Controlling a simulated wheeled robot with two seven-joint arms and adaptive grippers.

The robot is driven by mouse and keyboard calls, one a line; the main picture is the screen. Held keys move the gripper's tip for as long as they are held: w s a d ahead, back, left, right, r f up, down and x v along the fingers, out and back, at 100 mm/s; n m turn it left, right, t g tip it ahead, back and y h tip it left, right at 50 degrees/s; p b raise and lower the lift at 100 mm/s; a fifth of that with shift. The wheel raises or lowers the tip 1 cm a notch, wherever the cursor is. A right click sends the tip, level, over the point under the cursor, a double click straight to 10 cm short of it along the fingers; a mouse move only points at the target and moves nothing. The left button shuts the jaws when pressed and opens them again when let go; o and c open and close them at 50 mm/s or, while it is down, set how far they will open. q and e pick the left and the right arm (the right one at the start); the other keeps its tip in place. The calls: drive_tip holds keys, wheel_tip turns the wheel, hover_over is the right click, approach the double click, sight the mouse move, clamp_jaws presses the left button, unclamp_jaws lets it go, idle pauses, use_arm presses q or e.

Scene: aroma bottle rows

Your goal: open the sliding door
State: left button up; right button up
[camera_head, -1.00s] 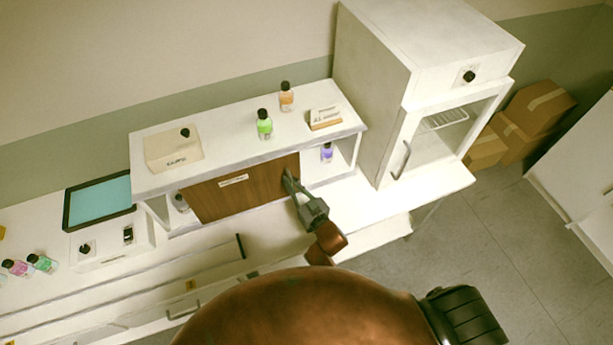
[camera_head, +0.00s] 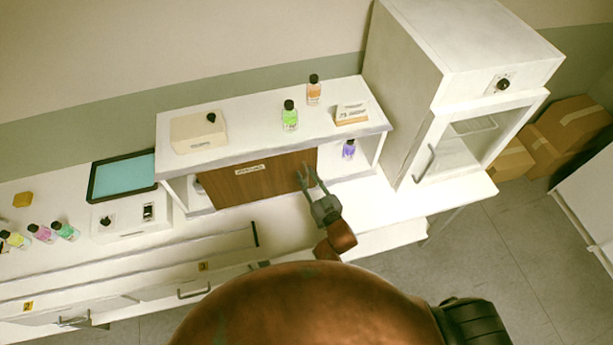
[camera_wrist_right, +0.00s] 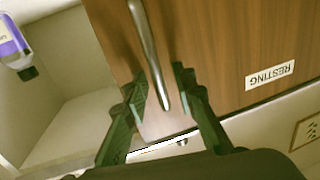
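The sliding door (camera_head: 255,180) is a brown wood panel in the front of a white shelf unit (camera_head: 255,150). A metal bar handle (camera_wrist_right: 150,50) stands near the door's edge. My right gripper (camera_head: 308,176) is open in front of the door's right end. In the wrist view its fingertips (camera_wrist_right: 163,85) are spread on either side of the handle's end, with gaps. My left gripper is out of view.
A purple bottle (camera_head: 349,149) stands in the open right compartment. A green bottle (camera_head: 290,117), an orange bottle (camera_head: 313,91) and a cream box (camera_head: 200,132) stand on the shelf top. A white cabinet (camera_head: 425,70) rises at the right. Counter (camera_head: 285,228) in front is largely clear.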

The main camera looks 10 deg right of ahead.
drive_tip(key=v, duration=1.2)
drive_tip(key=b+x, duration=0.8)
drive_tip(key=b, duration=0.1)
drive_tip(key=b+x, duration=0.4)
drive_tip(key=shift+f+b, duration=0.3)
drive_tip(key=shift+f, duration=0.1)
drive_tip(key=shift+c, duration=0.6)
